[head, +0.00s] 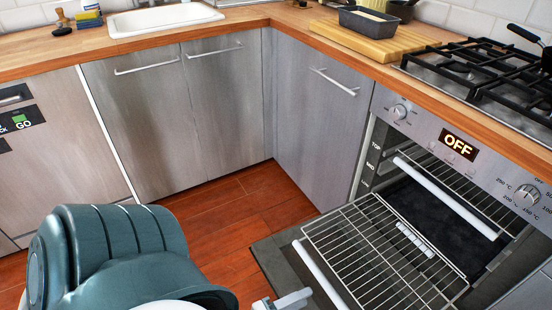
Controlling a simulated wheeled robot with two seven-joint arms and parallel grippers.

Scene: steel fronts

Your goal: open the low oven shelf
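The oven (450,165) is on the right with its front open, and its display reads OFF. A wire shelf (372,250) sticks out of it low down, over the dark opened door (268,250). A pale bar handle (320,275) lies along the near left edge of this shelf. Another pale bar (445,196) crosses higher, inside the oven opening. My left gripper (283,300) is at the bottom edge, just left of the pale bar handle and apart from it. It is partly cut off, so its opening is unclear. My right gripper is out of view.
Steel cupboard fronts (150,120) with bar handles line the back and left. Above the oven is a black-grated hob (485,75). A loaf tin (369,22) stands on a wooden board (375,45). Wooden floor (225,215) is clear between cupboards and oven.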

